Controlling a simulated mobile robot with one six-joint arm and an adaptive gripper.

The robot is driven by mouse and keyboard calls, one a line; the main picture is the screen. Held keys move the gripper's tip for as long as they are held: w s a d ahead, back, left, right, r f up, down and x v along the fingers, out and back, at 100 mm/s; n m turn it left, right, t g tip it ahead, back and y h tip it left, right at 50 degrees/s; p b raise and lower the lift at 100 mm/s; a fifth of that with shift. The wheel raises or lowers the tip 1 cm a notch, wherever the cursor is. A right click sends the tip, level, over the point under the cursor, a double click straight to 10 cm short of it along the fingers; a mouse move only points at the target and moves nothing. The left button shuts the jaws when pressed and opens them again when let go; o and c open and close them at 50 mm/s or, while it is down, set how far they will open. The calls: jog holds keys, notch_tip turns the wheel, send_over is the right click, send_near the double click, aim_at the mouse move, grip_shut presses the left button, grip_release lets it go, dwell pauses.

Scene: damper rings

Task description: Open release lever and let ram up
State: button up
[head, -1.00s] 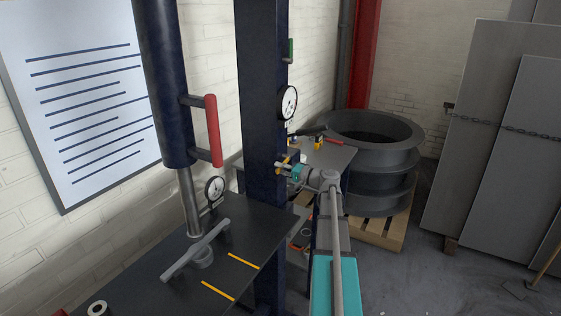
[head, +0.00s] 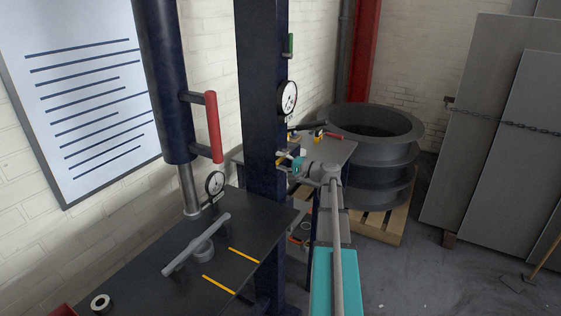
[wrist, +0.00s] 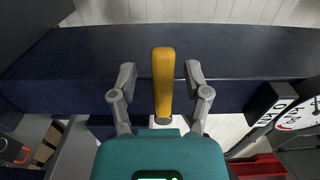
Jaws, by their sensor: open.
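The release lever (wrist: 163,62), an orange-yellow bar, stands out from the dark blue press column (head: 262,100). In the wrist view it lies between the fingers of my gripper (wrist: 160,76), which is open with a gap on each side. In the head view my gripper (head: 285,162) is at the column's right side, and the lever (head: 280,161) is mostly hidden there. The ram rod (head: 189,190) hangs below the dark blue cylinder (head: 163,90). Its lower end appears above the bench, apart from the grey cross-handled piece (head: 197,246).
A gauge (head: 287,97) and a green handle (head: 290,45) are on the column. A red handle (head: 213,127) juts from the cylinder. A small gauge (head: 215,183) and a metal ring (head: 101,303) are at the bench (head: 150,275). Large dark rings (head: 375,155) stand on a pallet behind.

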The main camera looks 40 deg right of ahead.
jog(key=shift+s+d, duration=0.15)
jog(key=shift+s, duration=0.25)
jog(key=shift+s+d, duration=0.2)
jog(key=shift+s, duration=0.3)
jog(key=shift+v, duration=2.85)
